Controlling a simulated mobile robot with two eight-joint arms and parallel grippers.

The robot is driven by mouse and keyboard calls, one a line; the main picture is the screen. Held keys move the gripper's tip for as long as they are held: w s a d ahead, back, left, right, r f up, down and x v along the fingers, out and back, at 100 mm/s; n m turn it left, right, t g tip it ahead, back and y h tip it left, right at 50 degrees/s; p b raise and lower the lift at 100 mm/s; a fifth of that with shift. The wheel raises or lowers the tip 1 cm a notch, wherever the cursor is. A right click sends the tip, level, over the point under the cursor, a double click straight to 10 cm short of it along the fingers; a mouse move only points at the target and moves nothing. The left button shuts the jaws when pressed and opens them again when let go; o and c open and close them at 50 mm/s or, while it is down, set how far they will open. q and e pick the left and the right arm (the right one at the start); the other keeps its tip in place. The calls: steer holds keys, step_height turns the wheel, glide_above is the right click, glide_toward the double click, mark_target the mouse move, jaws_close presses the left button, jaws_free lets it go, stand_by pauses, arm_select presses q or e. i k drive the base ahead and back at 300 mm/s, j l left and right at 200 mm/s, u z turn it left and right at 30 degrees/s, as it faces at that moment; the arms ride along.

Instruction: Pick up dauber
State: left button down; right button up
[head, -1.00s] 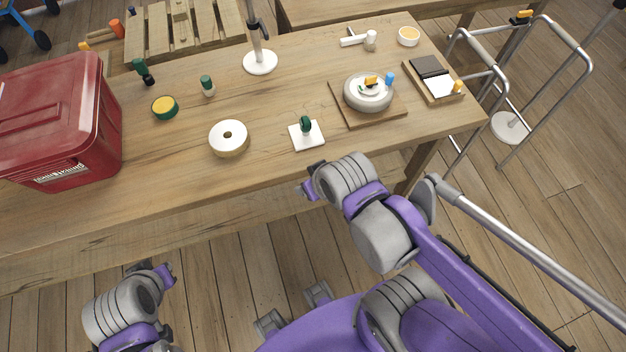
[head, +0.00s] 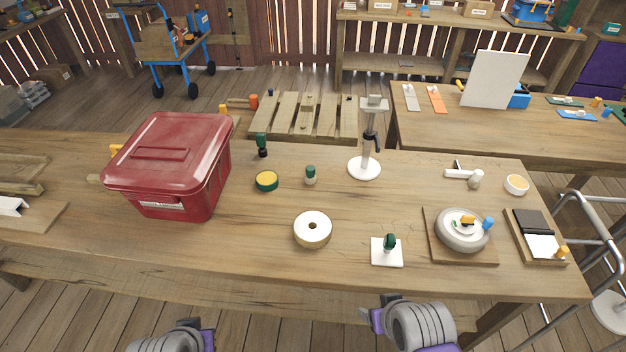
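No object is labelled as a dauber, so I cannot tell for sure which one it is. Candidates on the wooden workbench (head: 250,245) are a small bottle with a dark green cap and pale base (head: 310,175), a dark green upright tool with a black lower part (head: 262,146), and a green-knobbed piece on a white square (head: 387,252). All stand apart from my grippers. My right gripper (head: 372,316) is at the bench's front edge, low in the picture. My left gripper (head: 205,338) is at the bottom edge, partly cut off. Neither one's finger opening shows clearly.
A red lidded bin (head: 172,165) stands at the left. Nearby are a yellow-topped green tin (head: 266,181), a white roll (head: 313,229), a white stand (head: 364,167) and a grey round device on a board (head: 462,232). The front middle of the bench is clear.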

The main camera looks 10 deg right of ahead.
mark_target(310, 177)
steer(key=i+u, duration=0.3)
steer(key=i, duration=0.15)
steer(key=i+l+u, duration=0.1)
steer(key=i+u, duration=0.2)
steer(key=i, duration=0.1)
